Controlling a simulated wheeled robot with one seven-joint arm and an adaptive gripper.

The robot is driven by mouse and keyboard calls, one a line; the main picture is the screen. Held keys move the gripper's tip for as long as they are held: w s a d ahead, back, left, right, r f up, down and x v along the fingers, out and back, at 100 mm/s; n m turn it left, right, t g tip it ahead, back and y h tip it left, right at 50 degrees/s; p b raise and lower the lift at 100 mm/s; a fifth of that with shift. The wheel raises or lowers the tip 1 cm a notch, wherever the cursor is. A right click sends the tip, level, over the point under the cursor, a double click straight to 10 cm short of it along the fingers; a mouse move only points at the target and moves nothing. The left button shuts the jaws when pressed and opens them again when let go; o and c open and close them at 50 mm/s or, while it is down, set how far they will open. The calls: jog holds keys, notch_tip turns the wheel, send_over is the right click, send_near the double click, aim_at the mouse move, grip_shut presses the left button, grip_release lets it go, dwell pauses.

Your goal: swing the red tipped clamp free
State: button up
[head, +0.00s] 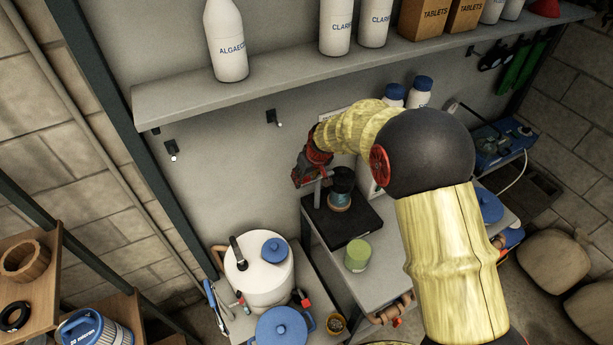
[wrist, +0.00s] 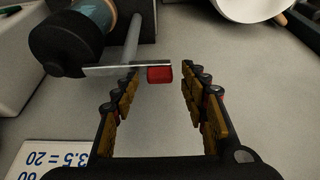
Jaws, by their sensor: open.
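The clamp is a flat metal bar (wrist: 110,70) with a red tip (wrist: 160,74), on a metal post (wrist: 132,42). The post also shows in the head view (head: 317,193), rising from a black base (head: 352,226). A jar with a black lid and teal label (head: 339,201) stands on that base. In the wrist view the bar crosses the jar's black lid (wrist: 55,45); whether it touches is unclear. My gripper (wrist: 160,84) is open, with the red tip between its finger ends and a gap on both sides. In the head view my gripper (head: 309,172) hides most of the clamp.
A white tank (head: 258,275) is at lower left. A shelf (head: 330,70) with bottles runs above my arm. A printed card (wrist: 60,160) is at the wrist view's lower left.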

jog(key=shift+c, duration=0.5)
grip_shut()
jog(key=shift+d+b, duration=0.1)
jog(key=shift+b, duration=0.45)
jog(key=n+b, duration=0.1)
jog(key=b, duration=0.1)
jog(key=n+y+b, duration=0.1)
jog(key=b, duration=0.2)
jog(key=shift+s+d+f+n, duration=0.3)
jog(key=shift+s+d, duration=0.05)
jog(key=shift+s, duration=0.05)
jog(key=shift+s+d+r+n+g+y+b, duration=0.1)
jog(key=shift+s+d+n+g+y+b, duration=0.15)
jog(key=shift+d+n+g+b, duration=1.35)
jog(key=shift+s+d+r+n+g+y+b, duration=0.2)
jog(key=shift+n+b, duration=0.5)
jog(key=shift+n, duration=2.1)
jog(key=shift+s+d+r+n+g+y+b, duration=0.1)
jog(key=shift+s+d+n+g+y+b, duration=0.2)
jog(key=shift+d+n+g+b, duration=1.3)
jog(key=shift+w+a+n+t+p, duration=0.1)
jog(key=shift+a+n+t+p, duration=0.35)
jog(key=shift+a+n+t, duration=0.4)
